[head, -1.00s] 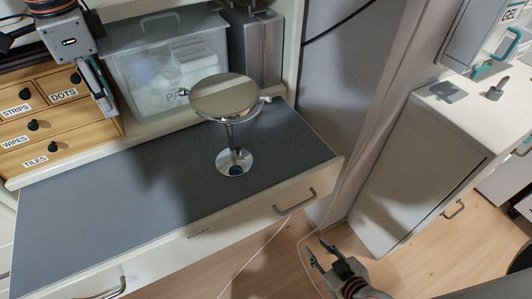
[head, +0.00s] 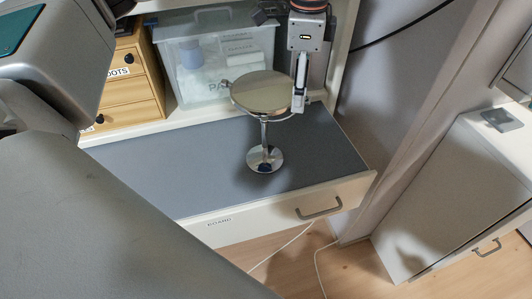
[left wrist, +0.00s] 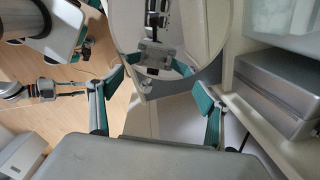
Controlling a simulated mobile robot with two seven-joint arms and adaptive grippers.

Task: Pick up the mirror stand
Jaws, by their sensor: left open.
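The mirror stand (head: 262,94) is a round, chrome-rimmed mirror on a thin post with a round foot. It stands upright on the grey drawer-unit top. My left gripper (head: 299,100) points down at the mirror's right rim in the head view, its fingers overlapping edge-on. In the left wrist view the mirror disc (left wrist: 165,20) fills the upper middle and reflects my gripper. The open teal fingers (left wrist: 160,86) lie at either side of its near rim; contact cannot be told. My right gripper (left wrist: 78,90) shows small at the left of that view, its fingers apart and empty.
A clear plastic box (head: 215,60) stands behind the mirror, with a wooden drawer box (head: 130,75) to its left. A grey case (left wrist: 285,85) is close on the right in the wrist view. A white cabinet (head: 450,190) stands at the right.

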